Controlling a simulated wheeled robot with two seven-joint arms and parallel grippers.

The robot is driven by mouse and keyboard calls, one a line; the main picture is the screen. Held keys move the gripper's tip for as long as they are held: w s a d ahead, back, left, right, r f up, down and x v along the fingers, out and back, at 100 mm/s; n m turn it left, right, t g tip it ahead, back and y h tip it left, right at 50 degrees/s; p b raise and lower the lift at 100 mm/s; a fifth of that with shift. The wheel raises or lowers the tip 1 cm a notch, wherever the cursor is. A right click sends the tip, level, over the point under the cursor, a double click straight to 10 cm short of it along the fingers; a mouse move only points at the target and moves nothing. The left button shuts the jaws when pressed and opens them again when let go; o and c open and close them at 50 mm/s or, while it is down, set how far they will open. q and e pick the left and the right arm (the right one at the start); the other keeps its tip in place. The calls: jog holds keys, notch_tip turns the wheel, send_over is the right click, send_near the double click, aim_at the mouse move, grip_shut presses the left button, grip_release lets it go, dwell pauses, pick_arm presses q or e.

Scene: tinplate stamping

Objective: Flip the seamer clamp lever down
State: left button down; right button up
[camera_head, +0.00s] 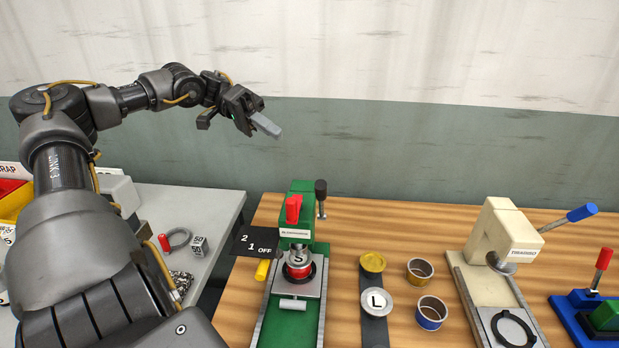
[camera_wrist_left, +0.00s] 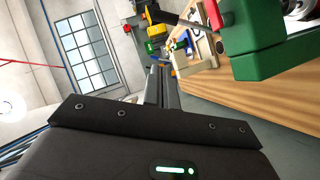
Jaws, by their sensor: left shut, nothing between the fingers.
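The green seamer (camera_head: 301,250) stands on the wooden bench, with a red handle (camera_head: 293,210) on its front and a black-knobbed lever (camera_head: 321,190) upright at its right side. I cannot tell for sure which of the two is the clamp lever. A can with a lid marked S sits on the seamer's plate. My left gripper (camera_head: 268,127) is shut and empty, raised above and behind the seamer, left of the black knob and apart from it. In the left wrist view the shut fingers (camera_wrist_left: 161,85) point away beside the green seamer body (camera_wrist_left: 262,45). My right gripper is not in view.
A cream press (camera_head: 508,232) with a blue-handled lever stands to the right, and a blue base with a red lever (camera_head: 601,265) is at the far right. Two open cans (camera_head: 420,270) and a dark strip with round lids (camera_head: 373,285) lie between. A grey table (camera_head: 207,200) is at left.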

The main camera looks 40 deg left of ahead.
aim_at(321, 202)
pick_arm(q)
jog(key=s+f+p+x, duration=0.1)
jog(key=p+x, duration=0.4)
jog(key=x, duration=0.8)
jog(key=shift+s, duration=0.8)
jog(key=shift+a+f, duration=0.1)
